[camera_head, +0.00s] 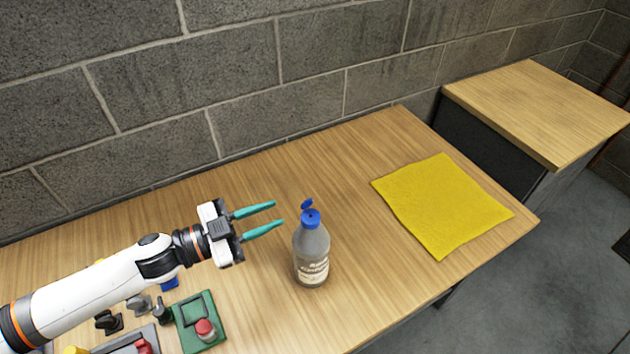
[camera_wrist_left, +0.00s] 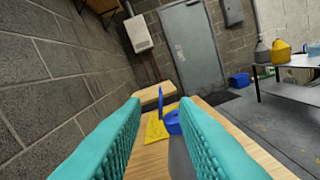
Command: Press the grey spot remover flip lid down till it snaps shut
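A grey spot remover bottle (camera_head: 311,255) with a pale label stands upright on the wooden table. Its blue cap (camera_head: 311,217) has the flip lid (camera_head: 307,203) raised, standing up at the cap's far side. The left wrist view shows the blue cap (camera_wrist_left: 173,122) and the upright lid (camera_wrist_left: 160,100) ahead between the fingers, with the grey body (camera_wrist_left: 180,158) partly hidden by the right finger. My left gripper (camera_head: 279,213) is open and empty, its teal fingers pointing at the bottle from the left, apart from it. My right gripper is not in view.
A yellow cloth (camera_head: 440,205) lies flat on the table right of the bottle. A green block with a red button (camera_head: 200,322) and several small parts lie near my left arm. A block wall (camera_head: 240,90) runs behind. The table between bottle and wall is clear.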

